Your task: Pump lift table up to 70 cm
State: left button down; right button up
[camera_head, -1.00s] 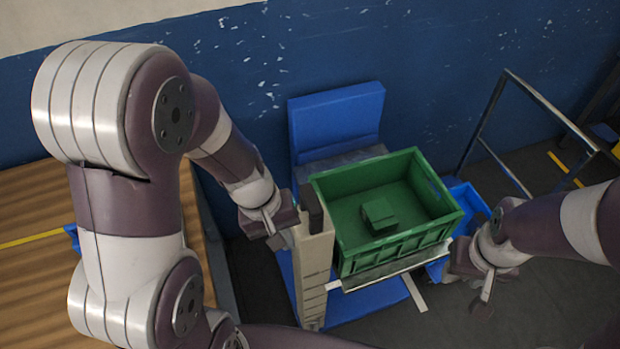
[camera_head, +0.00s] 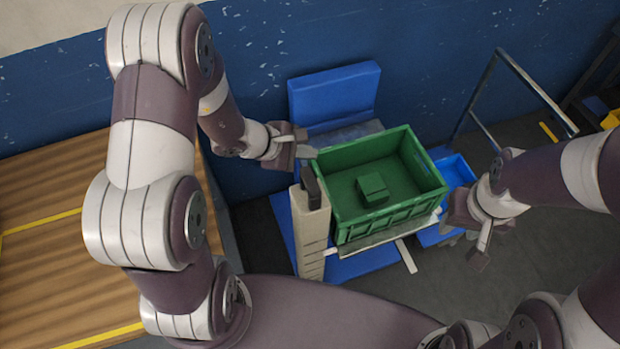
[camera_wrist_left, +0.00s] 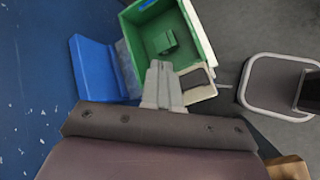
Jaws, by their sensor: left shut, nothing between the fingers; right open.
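The lift table stands against the blue wall, with a blue upright panel (camera_head: 335,95) at its back and a beige post (camera_head: 311,235) with a dark top at its front left. A green crate (camera_head: 350,220) with a small green block (camera_head: 372,190) inside rests on its grey platform. My left gripper (camera_head: 305,152) is shut and empty, just above and behind the post's top, near the crate's left corner. In the left wrist view its closed fingers (camera_wrist_left: 161,72) show beside the post's dark top (camera_wrist_left: 195,82); contact cannot be told. My right gripper (camera_head: 482,245) is open, right of the crate.
A brown slatted surface (camera_head: 50,230) with yellow lines lies at the left. A small blue bin (camera_head: 456,170) stands right of the crate. A grey metal rail (camera_head: 535,88) rises at the back right. Dark floor (camera_head: 545,265) is open at the lower right.

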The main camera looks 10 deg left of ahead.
aim_at(307, 181)
pick_arm(q)
notch_tip(307, 181, down, 8)
jog(key=b, duration=0.5)
jog(key=shift+r, duration=0.25)
jog(key=shift+f+b, duration=0.2)
jog(key=shift+b, duration=0.2)
dwell(1.1)
jog(key=shift+f+b, duration=0.4)
jog(key=shift+b, duration=0.25)
